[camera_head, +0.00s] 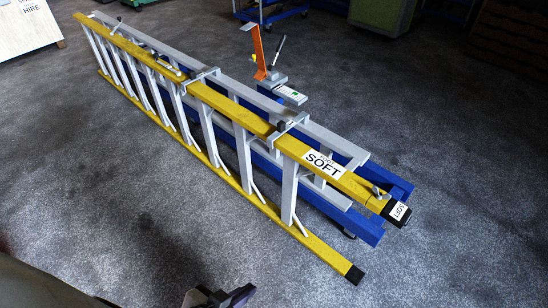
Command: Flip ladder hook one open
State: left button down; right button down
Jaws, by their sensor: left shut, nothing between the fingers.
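A ladder with yellow rails (235,108) and pale grey rungs lies on its side along a blue trolley frame (330,212). Grey metal hooks or clamps cross its upper rail: one near the middle (287,124), one farther back (201,75), and a small fitting at the near end (380,193). I cannot tell which is hook one, or whether any is open. My left gripper (236,296) shows as a dark tip at the bottom edge, shut and empty, apart from the ladder. Most of it is cut off. My right gripper is out of view.
An orange upright (259,52) and a black-handled lever (279,48) stand behind the ladder. A white "HIRE" board (30,27) is at the back left. A green cabinet (382,14) and brown block (512,35) are at the back right. Grey floor in front is clear.

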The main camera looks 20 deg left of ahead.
aim_at(303, 118)
jog(key=i, duration=1)
